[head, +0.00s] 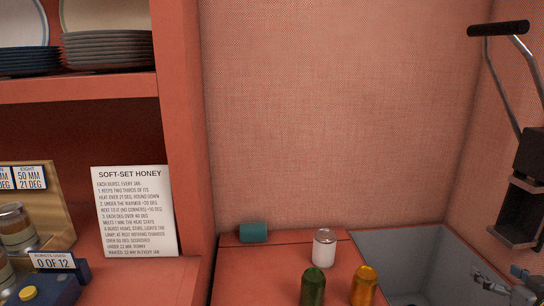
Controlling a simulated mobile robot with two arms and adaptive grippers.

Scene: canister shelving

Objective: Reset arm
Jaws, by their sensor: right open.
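My right gripper (488,281) shows as small grey metal parts at the lower right, over the right side of the sink. It is open and I see nothing held in it. Most of my right arm is outside the picture. My left gripper is not in view.
A grey sink (385,242) is set into the red counter (270,272). A black-handled lever device (528,160) is at the right wall. Shelving (185,130) fills the left.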

